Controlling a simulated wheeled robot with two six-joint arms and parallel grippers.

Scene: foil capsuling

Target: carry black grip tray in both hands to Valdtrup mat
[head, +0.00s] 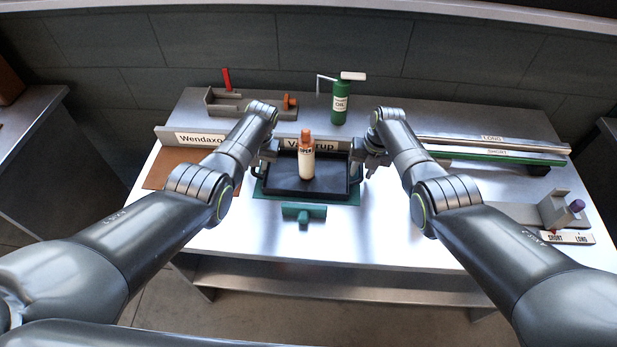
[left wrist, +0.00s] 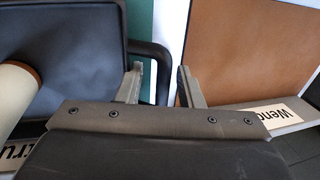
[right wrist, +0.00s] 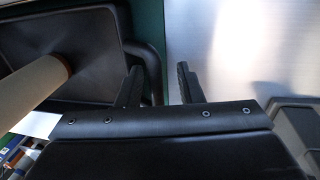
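The black grip tray (head: 325,190) sits on the teal Valdtrup mat (head: 345,199), whose edges show around it. A cream bottle with an orange top (head: 306,160) stands upright in the tray. My left gripper (head: 264,159) is at the tray's left handle. In the left wrist view its fingers (left wrist: 160,80) are apart, with the handle bar (left wrist: 164,62) showing between them. My right gripper (head: 367,168) is at the right handle. In the right wrist view its fingers (right wrist: 158,78) are apart, with the handle bar (right wrist: 153,62) between them. Neither gripper visibly clamps a handle.
A brown mat (head: 170,169) lies left by the Wendaxo sign (head: 199,138). A teal block (head: 304,212) is in front of the tray. A green oil can (head: 340,104) and a grey fixture (head: 225,104) stand behind. Long rods (head: 490,145) and another fixture (head: 555,210) are right.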

